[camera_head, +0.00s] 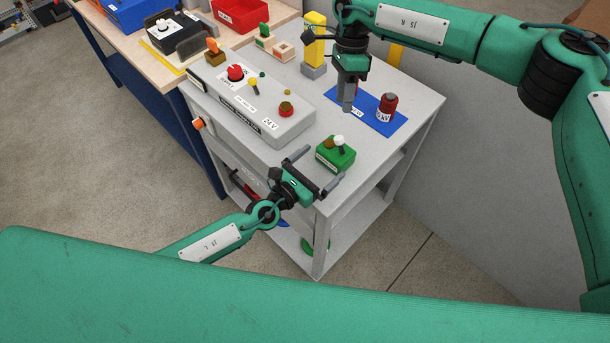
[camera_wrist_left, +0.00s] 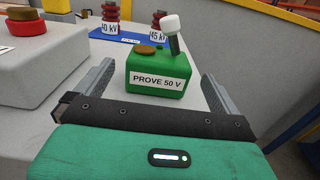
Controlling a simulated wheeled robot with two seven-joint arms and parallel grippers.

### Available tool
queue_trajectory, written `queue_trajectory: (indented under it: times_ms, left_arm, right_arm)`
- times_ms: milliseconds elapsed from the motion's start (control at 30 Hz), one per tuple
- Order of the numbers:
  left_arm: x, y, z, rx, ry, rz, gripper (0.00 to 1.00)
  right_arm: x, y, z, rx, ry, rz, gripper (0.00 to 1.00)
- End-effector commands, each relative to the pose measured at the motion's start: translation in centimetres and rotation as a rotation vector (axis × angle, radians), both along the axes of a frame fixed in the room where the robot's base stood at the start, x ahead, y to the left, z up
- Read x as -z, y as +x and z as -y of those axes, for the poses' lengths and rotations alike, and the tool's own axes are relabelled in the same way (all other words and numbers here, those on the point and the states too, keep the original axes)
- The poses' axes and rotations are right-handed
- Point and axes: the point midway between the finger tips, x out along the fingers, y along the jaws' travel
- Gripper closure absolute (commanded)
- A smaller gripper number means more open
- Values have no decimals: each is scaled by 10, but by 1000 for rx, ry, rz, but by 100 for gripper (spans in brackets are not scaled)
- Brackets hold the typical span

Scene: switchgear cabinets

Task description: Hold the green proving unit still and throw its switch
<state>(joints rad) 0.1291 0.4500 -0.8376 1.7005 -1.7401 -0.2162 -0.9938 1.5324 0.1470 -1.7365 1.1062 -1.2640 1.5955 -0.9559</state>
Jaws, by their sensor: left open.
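The green proving unit (camera_head: 336,156) stands on the grey cart top near its front right corner. In the left wrist view the unit (camera_wrist_left: 157,83) bears a "PROVE 50 V" label, a brown round button and a lever switch with a white tip (camera_wrist_left: 170,24), slightly tilted. My left gripper (camera_head: 318,169) is open, its two fingers spread before the unit. In the left wrist view the unit shows between and beyond the fingertips, with gaps at both sides. My right gripper (camera_head: 348,106) points down over the blue mat, behind the unit; its finger gap is hidden.
A grey 24 V control box (camera_head: 248,100) with knobs lies left of the unit. A red insulator (camera_head: 387,107) stands on the blue mat (camera_head: 376,124); the left wrist view shows a second one (camera_wrist_left: 110,16). A yellow post (camera_head: 314,48) stands behind. A wall borders the right.

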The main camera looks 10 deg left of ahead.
Motion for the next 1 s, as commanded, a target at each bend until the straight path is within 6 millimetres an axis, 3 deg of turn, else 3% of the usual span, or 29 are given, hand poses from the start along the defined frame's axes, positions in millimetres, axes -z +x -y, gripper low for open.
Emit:
queue_trajectory:
  times_ms: [100, 333, 767, 800, 1000]
  left_arm:
    - [-1, 20, 14, -1, -1, 2, 0]
    - [0, 46, 33, 0, 0, 0, 0]
    - [0, 55, 40, 0, 1, -1, 0]
    - [0, 55, 40, 0, 1, -1, 2]
    - [0, 55, 40, 0, 0, 0, 41]
  right_arm:
    - [0, 0, 0, 0, 0, 0, 64]
    - [0, 0, 0, 0, 0, 0, 64]
    - [0, 0, 0, 0, 0, 0, 64]
    - [0, 0, 0, 0, 0, 0, 64]
    - [0, 0, 0, 0, 0, 0, 64]
